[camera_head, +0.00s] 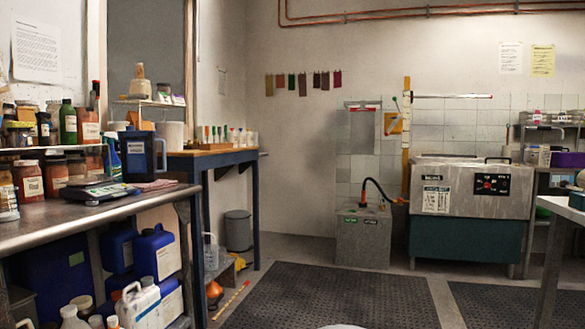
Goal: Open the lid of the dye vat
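A large metal vat (460,198), which looks like the dye vat, stands against the tiled back wall at right. Its front has a white label and a dark control panel with a red knob (492,184). Its flat lid (450,160) looks shut on top, with a small dark handle (497,159) near the right end. My gripper is not in view.
A grey box (363,235) with a black hose stands left of the vat. A yellow post (406,140) rises by its left end. Tables flank the room: a cluttered metal bench (95,225) left, another table (560,207) right. Dark floor mats (330,297) lie between, clear.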

